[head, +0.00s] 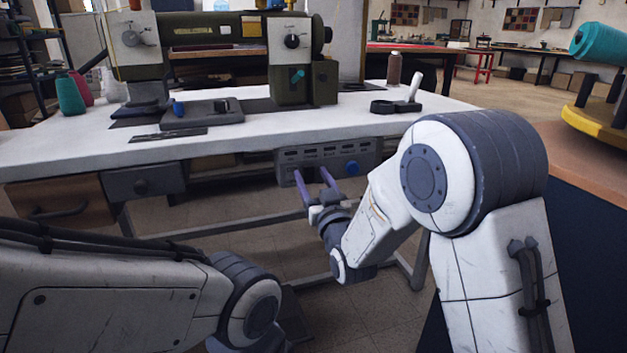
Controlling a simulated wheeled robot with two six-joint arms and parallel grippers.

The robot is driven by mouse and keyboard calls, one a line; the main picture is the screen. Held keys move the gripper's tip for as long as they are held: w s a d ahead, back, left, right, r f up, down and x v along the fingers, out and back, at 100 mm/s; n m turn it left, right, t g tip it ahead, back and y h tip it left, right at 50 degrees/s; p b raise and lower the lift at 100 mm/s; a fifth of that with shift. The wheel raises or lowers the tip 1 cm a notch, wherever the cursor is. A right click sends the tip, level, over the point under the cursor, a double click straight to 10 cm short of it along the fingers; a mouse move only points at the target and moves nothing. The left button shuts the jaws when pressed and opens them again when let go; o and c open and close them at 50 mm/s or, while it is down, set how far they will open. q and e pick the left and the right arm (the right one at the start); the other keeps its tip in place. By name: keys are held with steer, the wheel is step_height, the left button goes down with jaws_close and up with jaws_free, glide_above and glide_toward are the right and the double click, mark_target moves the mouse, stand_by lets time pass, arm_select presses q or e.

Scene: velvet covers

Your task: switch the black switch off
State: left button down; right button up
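A grey control box (363,158) hangs under the front edge of the white sewing table. Its face has a row of small dark marks and a round blue knob (351,168) at the right. I cannot tell which small dark part is the black switch, or its position. My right gripper (311,171) is in front of the box's lower left face. Its two purple fingers are apart, with nothing seen between them. I cannot tell whether a fingertip touches the box. My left arm comes in at the lower left; its gripper is not in view.
An olive sewing machine (215,38) stands on the white table (258,127), with thread spools (70,95) at the left. A grey drawer (145,182) and a wooden drawer (60,203) are left of the box. Table legs and a crossbar stand below.

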steer(key=p+v, duration=0.5)
steer(key=v, duration=0.5)
steer(key=shift+s+p, duration=0.2)
steer(key=shift+p, duration=0.2)
steer(key=shift+d, duration=0.1)
